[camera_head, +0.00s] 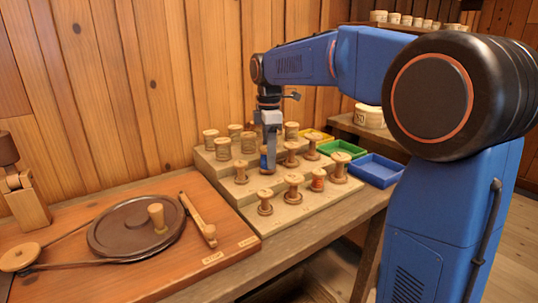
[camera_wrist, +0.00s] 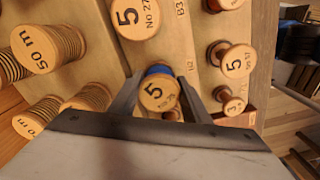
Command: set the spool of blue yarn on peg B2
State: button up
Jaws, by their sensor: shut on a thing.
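The spool of blue yarn (camera_head: 264,160) is between the fingers of my gripper (camera_head: 268,148), at the middle step of the pale stepped rack (camera_head: 284,216). My gripper (camera_wrist: 160,78) is shut on this spool, one finger on each side. A label that looks like B2 is on the step just right of the spool. The peg is hidden, and I cannot tell whether the spool's base touches the step.
Wooden spools stand close on the same step (camera_head: 291,154) and the front step (camera_head: 293,187). Larger wound spools (camera_head: 223,149) stand behind. Green (camera_head: 341,149) and blue (camera_head: 375,170) trays lie to the right. A board with a dark turntable (camera_head: 115,232) lies left.

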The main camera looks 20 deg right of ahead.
jog(key=shift+f, duration=0.5)
jog(key=o, duration=0.7)
jog(key=shift+o, duration=0.2)
jog(key=shift+r, duration=5.5)
jog(key=shift+s, duration=0.1)
